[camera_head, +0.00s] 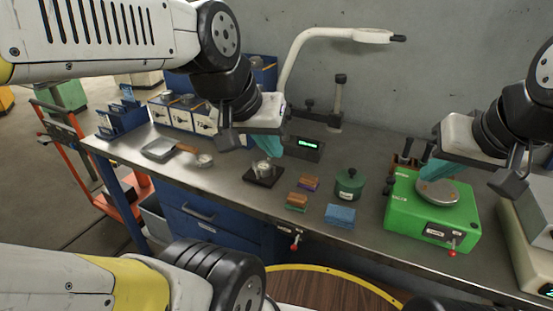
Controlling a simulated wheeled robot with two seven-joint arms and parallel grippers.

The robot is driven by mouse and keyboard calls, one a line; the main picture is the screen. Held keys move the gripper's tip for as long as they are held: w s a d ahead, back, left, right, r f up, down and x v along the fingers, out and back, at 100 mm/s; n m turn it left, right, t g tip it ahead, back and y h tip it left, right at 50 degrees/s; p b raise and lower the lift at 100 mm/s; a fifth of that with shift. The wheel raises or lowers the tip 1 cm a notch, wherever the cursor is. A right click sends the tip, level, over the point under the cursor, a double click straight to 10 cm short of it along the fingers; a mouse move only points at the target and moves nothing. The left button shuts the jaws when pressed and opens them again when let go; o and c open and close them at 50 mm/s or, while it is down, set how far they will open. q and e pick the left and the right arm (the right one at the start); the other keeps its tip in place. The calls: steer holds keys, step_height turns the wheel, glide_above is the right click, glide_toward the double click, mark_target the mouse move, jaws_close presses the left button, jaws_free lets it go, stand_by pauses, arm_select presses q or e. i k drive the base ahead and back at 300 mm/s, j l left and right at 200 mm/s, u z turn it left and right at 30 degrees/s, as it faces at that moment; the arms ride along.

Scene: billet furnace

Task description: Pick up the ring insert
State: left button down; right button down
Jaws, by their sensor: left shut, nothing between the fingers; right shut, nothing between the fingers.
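I cannot tell for sure which item is the ring insert. A small shiny round metal piece (265,168) stands on a black square base (263,180) in the middle of the bench. Another small metallic round item (204,160) lies further left on the bench. My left gripper (268,150), with teal fingertips, is shut and empty just above and behind the metal piece on the black base; contact cannot be told. My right gripper (433,170) is shut and empty above the green box (425,228), close to the grey disc (438,192) on top of it.
The steel bench (225,178) also holds a shallow grey tray (159,149), brown-topped blocks (298,199), a blue block (340,215), a dark green round container (349,184) and a small display (306,145). A white lamp (310,40) arches above. Bare steel lies left of the black base.

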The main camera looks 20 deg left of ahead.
mark_target(265, 167)
steer(key=j+u, duration=0.4)
steer(key=i+j+u, duration=0.1)
steer(key=j+u, duration=0.3)
